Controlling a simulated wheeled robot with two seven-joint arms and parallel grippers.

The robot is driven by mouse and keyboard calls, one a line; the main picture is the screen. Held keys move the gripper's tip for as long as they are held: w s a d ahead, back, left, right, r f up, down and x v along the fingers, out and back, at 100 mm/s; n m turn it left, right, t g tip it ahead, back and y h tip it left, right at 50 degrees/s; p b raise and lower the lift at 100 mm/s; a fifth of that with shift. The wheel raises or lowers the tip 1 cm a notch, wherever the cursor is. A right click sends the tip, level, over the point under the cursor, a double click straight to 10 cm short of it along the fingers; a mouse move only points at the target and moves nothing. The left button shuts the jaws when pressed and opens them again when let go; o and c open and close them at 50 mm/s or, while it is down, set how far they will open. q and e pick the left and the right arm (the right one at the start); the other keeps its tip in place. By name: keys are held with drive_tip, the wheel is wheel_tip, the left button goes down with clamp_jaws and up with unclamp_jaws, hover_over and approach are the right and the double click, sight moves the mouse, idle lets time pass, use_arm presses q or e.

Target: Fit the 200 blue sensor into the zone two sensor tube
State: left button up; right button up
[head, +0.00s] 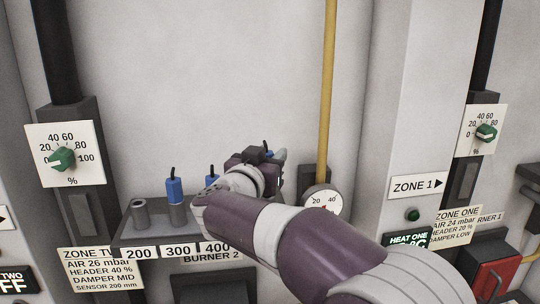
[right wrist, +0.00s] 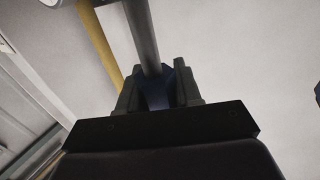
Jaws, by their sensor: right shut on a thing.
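My right gripper (head: 262,158) is up against the back wall, above the right end of the sensor rack. In the right wrist view its two fingers (right wrist: 157,92) are shut on a blue sensor (right wrist: 154,93) with a long grey rod (right wrist: 143,38) running away from the gripper. A bit of blue (head: 270,154) shows at the gripper in the head view. The holder at the 200 label (head: 140,213) is empty. Blue sensors stand at 300 (head: 174,190) and near 400 (head: 211,180). I cannot make out the zone two sensor tube; my arm hides part of that area. My left gripper is out of view.
The grey rack (head: 125,236) juts out at the left. A yellow pipe (head: 327,90) runs down the wall to a round gauge (head: 322,203) close to my right gripper. A pillar with the ZONE 1 sign (head: 417,187) stands to the right. The upper wall is bare.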

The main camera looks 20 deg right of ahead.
drive_tip(key=shift+f+b, duration=1.5)
drive_tip(key=shift+f, duration=0.95)
drive_tip(key=shift+r+p, duration=2.85)
drive_tip(key=shift+p, duration=0.45)
drive_tip(key=shift+f, duration=0.25)
drive_tip(key=shift+f+b, duration=2.05)
drive_tip(key=shift+f, duration=0.45)
drive_tip(key=shift+r+p, duration=2.2)
drive_tip(key=shift+r, duration=0.55)
